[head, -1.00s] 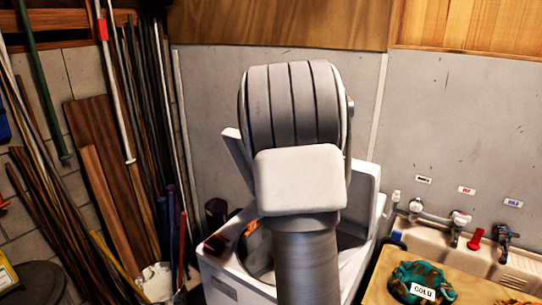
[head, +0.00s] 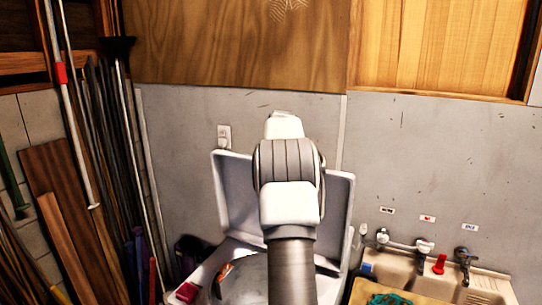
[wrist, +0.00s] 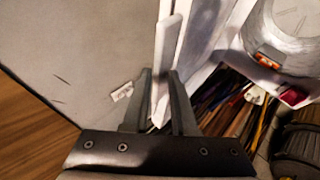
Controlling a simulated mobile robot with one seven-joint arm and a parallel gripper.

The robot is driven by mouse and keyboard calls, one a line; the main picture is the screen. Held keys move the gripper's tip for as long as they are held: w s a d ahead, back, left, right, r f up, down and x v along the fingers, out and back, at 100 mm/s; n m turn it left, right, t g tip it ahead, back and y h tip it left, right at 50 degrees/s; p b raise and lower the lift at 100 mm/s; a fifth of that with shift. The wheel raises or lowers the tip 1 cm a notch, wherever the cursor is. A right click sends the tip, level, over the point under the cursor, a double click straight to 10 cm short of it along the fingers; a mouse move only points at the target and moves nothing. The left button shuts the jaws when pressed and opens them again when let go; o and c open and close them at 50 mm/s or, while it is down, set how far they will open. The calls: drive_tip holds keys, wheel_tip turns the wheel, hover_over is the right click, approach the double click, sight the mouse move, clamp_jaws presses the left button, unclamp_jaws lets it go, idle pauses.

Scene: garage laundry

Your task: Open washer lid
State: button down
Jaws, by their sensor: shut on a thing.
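The white washer (head: 205,275) stands against the grey wall, with its open tub partly visible at the bottom of the head view. Its lid (head: 232,190) stands raised, roughly upright, behind my arm, which hides its middle. In the wrist view, my gripper (wrist: 160,80) is shut on the lid's edge (wrist: 167,65), with one dark finger on each side of the thin white panel. The metal tub (wrist: 285,30) shows at upper right there. In the head view my fingertips are hidden behind my arm.
A sink (head: 400,272) with taps stands right of the washer, with a wooden board (head: 375,288) and teal cloth (head: 392,300) in front. Long poles and planks (head: 70,200) lean at left. The wall (head: 180,130) is close behind the lid.

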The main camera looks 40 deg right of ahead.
drive_tip(key=shift+d+f, duration=0.1)
drive_tip(key=shift+d, duration=0.15)
drive_tip(key=c, duration=0.9)
unclamp_jaws()
drive_tip(key=shift+w, duration=0.15)
drive_tip(key=b+v, duration=0.4)
drive_tip(key=v, duration=1.3)
drive_tip(key=shift+s+a+b, duration=0.15)
drive_tip(key=shift+s+b, duration=0.05)
drive_tip(key=shift+b, duration=0.15)
